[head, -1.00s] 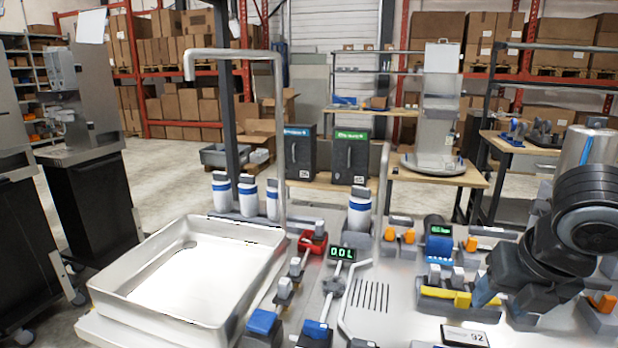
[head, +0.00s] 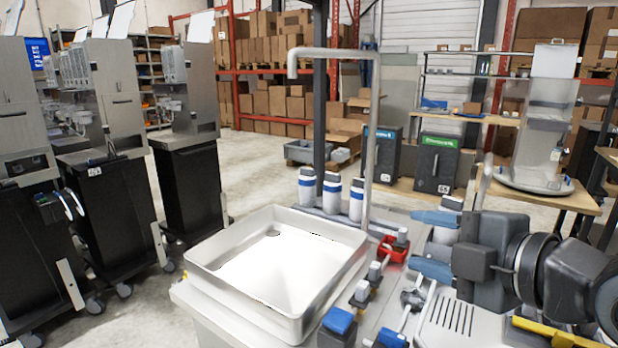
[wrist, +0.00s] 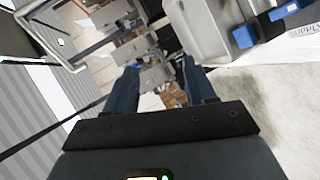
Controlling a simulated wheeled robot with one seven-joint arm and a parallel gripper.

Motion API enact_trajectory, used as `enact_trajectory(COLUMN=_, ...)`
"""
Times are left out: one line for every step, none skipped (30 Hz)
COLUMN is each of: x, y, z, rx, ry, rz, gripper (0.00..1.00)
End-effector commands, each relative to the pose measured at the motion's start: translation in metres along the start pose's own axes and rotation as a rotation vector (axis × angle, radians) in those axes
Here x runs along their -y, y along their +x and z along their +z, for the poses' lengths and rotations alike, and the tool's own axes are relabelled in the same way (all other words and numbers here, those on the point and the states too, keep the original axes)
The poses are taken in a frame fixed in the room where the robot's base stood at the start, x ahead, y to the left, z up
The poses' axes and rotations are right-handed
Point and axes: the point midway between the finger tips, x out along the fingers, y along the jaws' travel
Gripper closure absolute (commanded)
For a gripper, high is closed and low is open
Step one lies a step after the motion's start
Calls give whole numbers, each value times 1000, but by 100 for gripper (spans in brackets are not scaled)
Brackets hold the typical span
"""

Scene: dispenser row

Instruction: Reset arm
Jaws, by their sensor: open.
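My gripper (head: 434,243) is at the right of the head view, above the worktop and pointing left. Its two blue fingers stand apart with nothing between them. In the wrist view the same fingers (wrist: 157,88) are spread and empty, with the room showing tilted beyond them. My dark arm reaches in from the right edge of the head view and covers part of the worktop's fittings.
A white basin (head: 225,283) stands left of my gripper, with a tall bent pipe (head: 372,140) behind it. White bottles (head: 331,195) line its back edge. A red valve (head: 393,248) sits close left of my gripper. Dark cabinets (head: 190,190) stand at left beyond open floor.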

Motion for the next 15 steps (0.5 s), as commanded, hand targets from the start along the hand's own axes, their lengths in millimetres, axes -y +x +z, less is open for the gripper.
enact_trajectory(x=-2, y=3, z=-11, rx=-20, ry=87, rz=52, gripper=45)
enact_trajectory(x=-4, y=4, z=-15, rx=-27, ry=139, rz=84, gripper=45)
enact_trajectory(x=-6, y=4, z=-20, rx=-36, ry=208, rz=124, gripper=45)
enact_trajectory(x=-6, y=5, z=-23, rx=-41, ry=260, rz=152, gripper=45)
enact_trajectory(x=-6, y=5, z=-26, rx=-47, ry=313, rz=179, gripper=45)
enact_trajectory(x=-6, y=4, z=-29, rx=-52, ry=381, rz=212, gripper=45)
enact_trajectory(x=-4, y=4, z=-31, rx=-56, ry=433, rz=237, gripper=45)
enact_trajectory(x=-2, y=3, z=-33, rx=-58, ry=483, rz=259, gripper=45)
enact_trajectory(x=2, y=2, z=-35, rx=-60, ry=550, rz=288, gripper=45)
enact_trajectory(x=5, y=1, z=-36, rx=-60, ry=599, rz=308, gripper=45)
enact_trajectory(x=9, y=0, z=-37, rx=-59, ry=648, rz=327, gripper=45)
enact_trajectory(x=15, y=-2, z=-38, rx=-57, ry=713, rz=350, gripper=45)
enact_trajectory(x=21, y=-4, z=-39, rx=-54, ry=760, rz=366, gripper=45)
enact_trajectory(x=27, y=-6, z=-40, rx=-50, ry=807, rz=382, gripper=45)
enact_trajectory(x=36, y=-9, z=-40, rx=-44, ry=867, rz=401, gripper=45)
